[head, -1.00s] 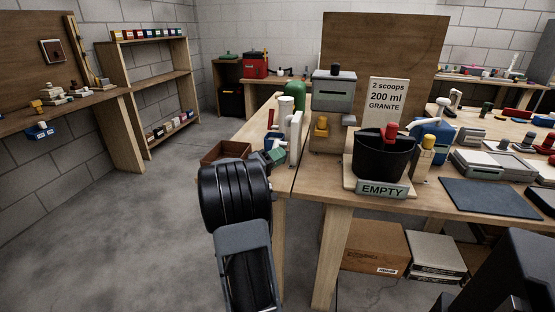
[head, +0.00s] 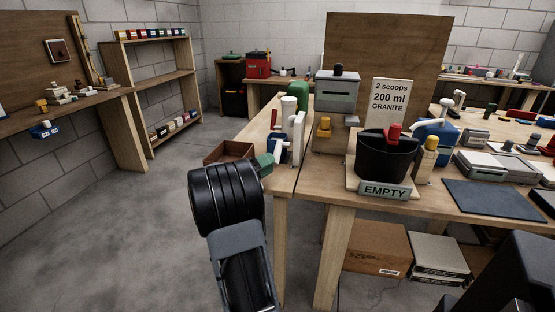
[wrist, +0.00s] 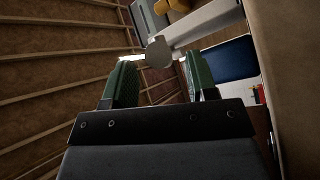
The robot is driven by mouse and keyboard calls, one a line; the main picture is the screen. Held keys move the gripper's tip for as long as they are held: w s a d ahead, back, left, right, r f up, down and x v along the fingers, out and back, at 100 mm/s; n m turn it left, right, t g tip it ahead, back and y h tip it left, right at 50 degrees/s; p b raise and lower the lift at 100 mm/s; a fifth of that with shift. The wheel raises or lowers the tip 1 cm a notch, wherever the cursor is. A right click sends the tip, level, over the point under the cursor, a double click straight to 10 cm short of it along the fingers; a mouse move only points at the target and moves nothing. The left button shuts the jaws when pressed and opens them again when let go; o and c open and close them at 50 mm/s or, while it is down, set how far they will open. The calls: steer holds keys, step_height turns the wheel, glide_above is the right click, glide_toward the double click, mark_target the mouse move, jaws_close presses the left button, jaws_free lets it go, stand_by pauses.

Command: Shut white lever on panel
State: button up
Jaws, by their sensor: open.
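A white upright panel (head: 298,138) stands at the left end of the workbench in the head view. In the wrist view a long pale bar (wrist: 205,24) runs in from the upper right, with a rounded grey-white end (wrist: 160,53) in front of the gap between my fingertips; it looks like the white lever. My gripper (wrist: 160,80) is open, with two green fingers apart and nothing held. In the head view my gripper (head: 265,162) is just left of the panel, beside the bench end. I cannot tell whether the fingers touch the lever.
A brown open box (head: 228,151) is behind my arm. The floor at left is clear.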

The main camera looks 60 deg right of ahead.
steer(key=v, duration=0.8)
steer(key=shift+a, duration=0.35)
steer(key=shift+w+f, duration=0.1)
steer(key=shift+w, duration=0.05)
